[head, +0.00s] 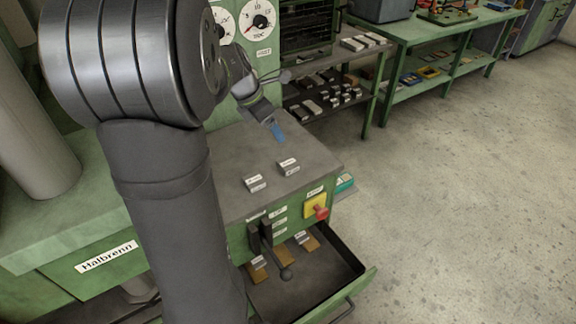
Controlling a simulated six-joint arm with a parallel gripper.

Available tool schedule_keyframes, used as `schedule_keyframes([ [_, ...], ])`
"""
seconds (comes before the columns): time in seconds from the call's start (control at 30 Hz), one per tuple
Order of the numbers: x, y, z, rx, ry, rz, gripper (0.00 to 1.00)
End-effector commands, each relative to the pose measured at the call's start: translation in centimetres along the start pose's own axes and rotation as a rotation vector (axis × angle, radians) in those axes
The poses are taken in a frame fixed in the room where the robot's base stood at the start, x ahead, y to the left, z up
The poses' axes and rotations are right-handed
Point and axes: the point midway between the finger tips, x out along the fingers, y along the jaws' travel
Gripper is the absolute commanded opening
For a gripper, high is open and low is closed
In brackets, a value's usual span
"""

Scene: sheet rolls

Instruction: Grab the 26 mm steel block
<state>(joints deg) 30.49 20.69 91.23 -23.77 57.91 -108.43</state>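Two small steel blocks with pale labels sit on the grey top of the green machine: a left block (255,183) and a right block (288,166). The lettering is too small to tell which is the 26 mm one. My gripper (277,131) is above and behind them, near the back of the grey top, apart from both blocks. A blue tip shows at its end. It is small and seen at an angle, so I cannot tell whether its fingers are apart. My arm covers the left part of the view.
An open drawer (358,283) below the top holds several brown pieces with labels. A black lever (268,250) and a red button on a yellow box (317,207) are on the machine's front. Shelves (335,78) with metal blocks stand behind. The grey top around the blocks is clear.

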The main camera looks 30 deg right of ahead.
Motion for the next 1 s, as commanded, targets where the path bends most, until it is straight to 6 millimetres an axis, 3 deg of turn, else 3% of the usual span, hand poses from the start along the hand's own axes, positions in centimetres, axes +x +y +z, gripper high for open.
schedule_keyframes([
  [0.07,-0.4,0.1,-0.8,-0.019,0.014,-0.002,0.76],
  [0.17,0.5,0.1,-1.1,-0.023,0.02,-0.005,0.76],
  [0.6,9.7,0.0,-1.1,-0.02,0.019,-0.006,0.76],
  [1.0,12.8,0.0,-1.2,-0.02,0.018,-0.005,0.76],
])
